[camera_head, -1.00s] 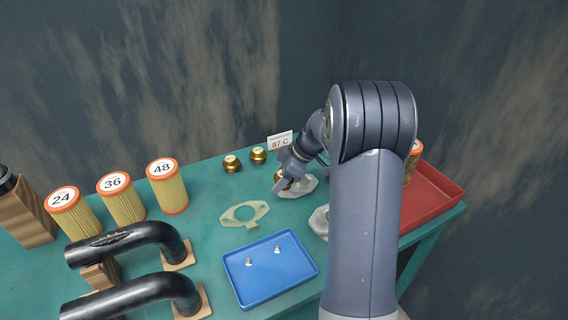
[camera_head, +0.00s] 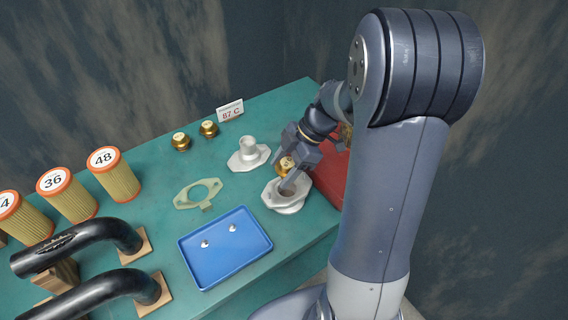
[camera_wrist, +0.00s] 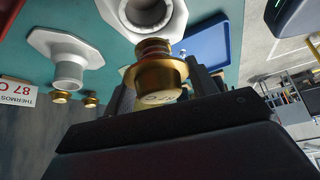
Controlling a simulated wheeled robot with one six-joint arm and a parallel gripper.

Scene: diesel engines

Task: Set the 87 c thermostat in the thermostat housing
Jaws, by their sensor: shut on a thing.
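My gripper (camera_head: 294,166) is shut on a brass thermostat (camera_head: 285,165), which also shows large in the wrist view (camera_wrist: 158,78). The thermostat is at the far rim of the open thermostat housing (camera_head: 287,195), a pale grey flanged casting whose round bore faces up. In the wrist view the housing (camera_wrist: 112,12) shows beyond the thermostat, and I cannot tell whether they touch. A second grey casting with an upright neck, the cover (camera_head: 249,155), stands behind to the left.
Two more brass thermostats (camera_head: 181,141) (camera_head: 208,129) stand beside the 87 C card (camera_head: 230,110). A blue tray (camera_head: 226,262) with two small bolts lies in front, and a flat gasket (camera_head: 198,193) lies left of the housing. A red tray (camera_head: 331,178) is to the right, partly hidden by my arm.

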